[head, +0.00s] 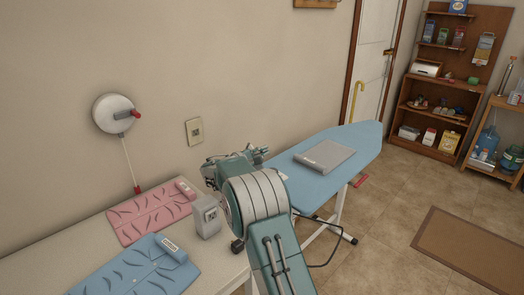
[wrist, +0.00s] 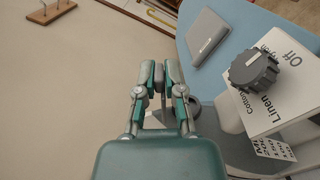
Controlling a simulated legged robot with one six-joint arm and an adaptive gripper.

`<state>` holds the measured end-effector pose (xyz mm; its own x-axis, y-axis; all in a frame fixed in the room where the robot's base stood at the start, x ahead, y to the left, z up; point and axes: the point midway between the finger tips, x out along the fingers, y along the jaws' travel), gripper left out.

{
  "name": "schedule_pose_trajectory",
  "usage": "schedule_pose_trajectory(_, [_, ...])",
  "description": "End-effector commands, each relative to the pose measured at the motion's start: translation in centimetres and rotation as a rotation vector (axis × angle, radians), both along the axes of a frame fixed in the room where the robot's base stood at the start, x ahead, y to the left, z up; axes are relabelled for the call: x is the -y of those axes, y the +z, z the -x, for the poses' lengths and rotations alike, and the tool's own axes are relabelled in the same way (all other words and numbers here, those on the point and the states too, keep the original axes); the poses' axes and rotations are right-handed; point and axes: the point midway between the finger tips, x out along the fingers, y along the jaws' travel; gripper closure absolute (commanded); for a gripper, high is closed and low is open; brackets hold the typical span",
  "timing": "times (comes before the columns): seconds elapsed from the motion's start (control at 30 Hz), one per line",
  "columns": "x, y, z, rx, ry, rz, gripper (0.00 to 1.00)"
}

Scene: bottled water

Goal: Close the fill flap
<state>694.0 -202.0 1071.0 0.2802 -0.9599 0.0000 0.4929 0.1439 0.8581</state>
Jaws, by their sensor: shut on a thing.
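A white appliance (wrist: 286,85), seemingly an iron, shows in the wrist view at the right, with a dark grey dial (wrist: 254,69) and the words Off, Linen and Cotton. It is by the ironing board (wrist: 240,20); in the head view my arm mostly hides it. My gripper (wrist: 159,72) is left of the dial, its fingers close together on a small grey part low between them. I cannot make out whether that part is the fill flap. A grey rounded part (wrist: 192,106) shows behind the right finger. In the head view my gripper (head: 260,153) is over the board's near end.
Shelves (head: 440,95) stand far right. The floor by the mat (head: 470,250) is open.

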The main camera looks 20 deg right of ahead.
Motion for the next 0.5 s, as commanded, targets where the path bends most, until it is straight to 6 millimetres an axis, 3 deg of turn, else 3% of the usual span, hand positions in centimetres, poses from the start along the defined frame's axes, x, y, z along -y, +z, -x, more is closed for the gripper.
schedule_pose_trajectory(0.5, [0.4,-2.2,0.9,0.459,-0.001,-0.132,1.00])
